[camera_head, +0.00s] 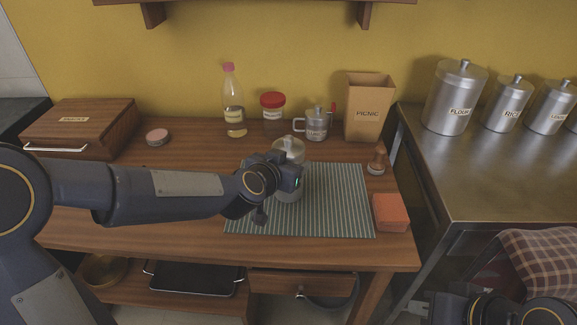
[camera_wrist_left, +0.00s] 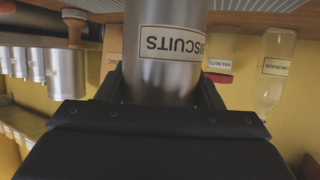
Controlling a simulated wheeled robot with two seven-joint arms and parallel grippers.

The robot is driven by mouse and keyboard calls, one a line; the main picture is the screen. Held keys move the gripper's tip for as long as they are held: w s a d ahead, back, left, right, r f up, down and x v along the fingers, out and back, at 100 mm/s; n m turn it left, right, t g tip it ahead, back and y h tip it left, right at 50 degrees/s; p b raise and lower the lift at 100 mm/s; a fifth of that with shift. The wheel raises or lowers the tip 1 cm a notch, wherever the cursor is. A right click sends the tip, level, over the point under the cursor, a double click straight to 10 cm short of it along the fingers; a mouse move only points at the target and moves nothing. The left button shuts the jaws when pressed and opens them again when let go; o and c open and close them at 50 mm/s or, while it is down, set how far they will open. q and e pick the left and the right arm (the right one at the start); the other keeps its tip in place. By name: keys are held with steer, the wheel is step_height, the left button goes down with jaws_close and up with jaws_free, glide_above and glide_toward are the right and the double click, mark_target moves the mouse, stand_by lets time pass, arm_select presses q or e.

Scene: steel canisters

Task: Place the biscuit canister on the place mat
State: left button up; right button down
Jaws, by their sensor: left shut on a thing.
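The biscuit canister (camera_head: 289,147) is a steel cylinder with a lid and knob, upright over the striped place mat (camera_head: 335,215). My left gripper (camera_head: 285,178) is shut around its body and partly hides it. In the left wrist view, the canister (camera_wrist_left: 165,60) sits between the two fingers with its BISCUITS label upside down; its base is out of frame. I cannot tell whether the base touches the mat.
A lemonade bottle (camera_head: 233,105), a red-lidded jar (camera_head: 273,112), a steel pot with a handle (camera_head: 316,124) and a PICNIC box (camera_head: 368,115) stand behind. An orange block (camera_head: 390,212) and a brown shaker (camera_head: 377,160) are right of the mat. The mat's right half is clear.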

arm_select(q)
steer(key=shift+r, duration=0.1)
steer(key=shift+f, duration=0.2)
steer(key=o, duration=1)
steer(key=shift+r, duration=0.1)
steer(key=shift+s+r, duration=0.1)
steer(key=shift+r, duration=0.15)
steer(key=s+a+r+n+g+p, duration=0.1)
steer(key=s+a+r, duration=0.1)
steer(key=s+a, duration=0.45)
steer(key=s+a+r+g+p, duration=0.1)
steer(key=s+a+r+p, duration=0.15)
steer(key=s, duration=0.75)
steer(key=s+a+f+n+g, duration=0.2)
steer(key=s+a, duration=0.2)
steer(key=s, duration=0.3)
steer(key=s+a+f+n+g+y, duration=0.1)
steer(key=s+a+f+n+g, duration=0.1)
steer(key=s, duration=0.5)
steer(key=a+f+n, duration=0.1)
steer(key=a, duration=0.1)
steer(key=shift+s+a+f+g+b, duration=0.15)
steer(key=shift+a+g+b, duration=0.15)
steer(key=shift+g, duration=0.1)
